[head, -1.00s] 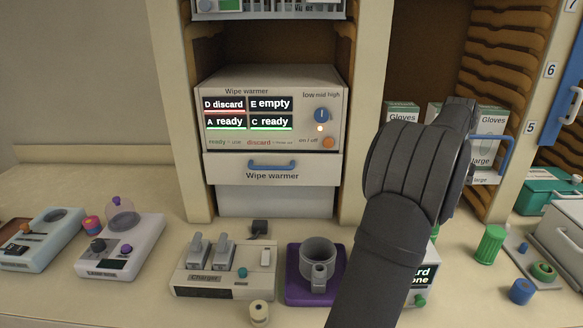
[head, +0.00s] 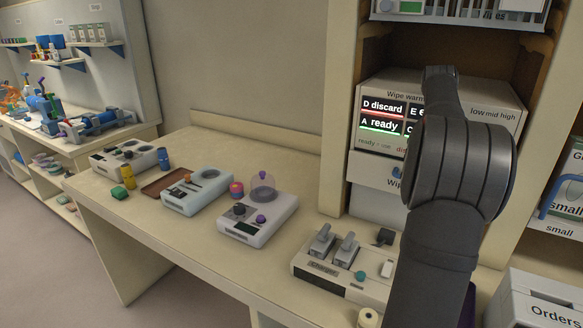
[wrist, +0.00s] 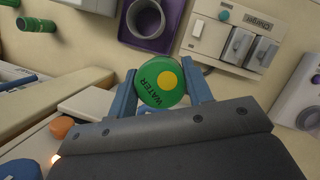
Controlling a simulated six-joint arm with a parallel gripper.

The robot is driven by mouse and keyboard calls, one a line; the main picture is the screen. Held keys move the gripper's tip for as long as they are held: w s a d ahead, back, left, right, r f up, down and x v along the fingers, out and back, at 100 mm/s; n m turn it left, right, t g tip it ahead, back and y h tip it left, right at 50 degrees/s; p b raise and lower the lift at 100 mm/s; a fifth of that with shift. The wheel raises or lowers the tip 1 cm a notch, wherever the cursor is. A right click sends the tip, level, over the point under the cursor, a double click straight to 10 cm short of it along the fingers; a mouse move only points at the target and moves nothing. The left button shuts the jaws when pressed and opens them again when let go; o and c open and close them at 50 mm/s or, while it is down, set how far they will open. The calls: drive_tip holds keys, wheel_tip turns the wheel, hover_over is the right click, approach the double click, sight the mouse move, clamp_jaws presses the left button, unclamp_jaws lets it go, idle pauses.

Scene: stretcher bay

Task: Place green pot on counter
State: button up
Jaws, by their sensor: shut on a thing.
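In the wrist view, a green pot (wrist: 163,78), seen from its round green end with a yellow dot and the word "WATER", sits between the two blue fingers of my gripper (wrist: 163,84). The fingers are shut on it, one on each side. The pot appears held above the cream counter (wrist: 75,75). In the head view, the counter (head: 270,153) runs from the left to the wipe warmer. My dark arm fills the right there and hides the gripper and the pot.
On the counter stand a charger (head: 330,283), a white device with a clear dome (head: 263,188), a pale blue device (head: 197,192) and a brown tray (head: 166,182). The wipe warmer (head: 440,100) rises behind my arm. Bare counter shows along the back left.

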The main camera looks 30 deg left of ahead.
drive_tip(key=w+a+f+n+t+h, duration=0.1)
drive_tip(key=a+f+n+t, duration=0.15)
drive_tip(key=a+n, duration=0.65)
drive_tip(key=w+a+f+n+t, duration=0.1)
drive_tip(key=a+f+n+t, duration=0.2)
drive_tip(key=a, duration=1.2)
drive_tip(key=w+a+f+n+t+h, duration=0.1)
drive_tip(key=w+a+f+n, duration=0.15)
drive_tip(key=a+n, duration=0.65)
drive_tip(key=s+a+f+n+y, duration=0.2)
drive_tip(key=s+a+f+n, duration=0.15)
drive_tip(key=a, duration=0.65)
drive_tip(key=s+a+f+n+t+y, duration=0.15)
drive_tip(key=s+a+n, duration=0.3)
drive_tip(key=a, duration=0.65)
drive_tip(key=s+a+f+n+y, duration=0.25)
drive_tip(key=s+a+n, duration=0.2)
drive_tip(key=a, duration=0.55)
drive_tip(key=shift+n, duration=0.45)
drive_tip(key=f, duration=0.7)
drive_tip(key=shift+a, duration=0.4)
drive_tip(key=shift+f, duration=1.95)
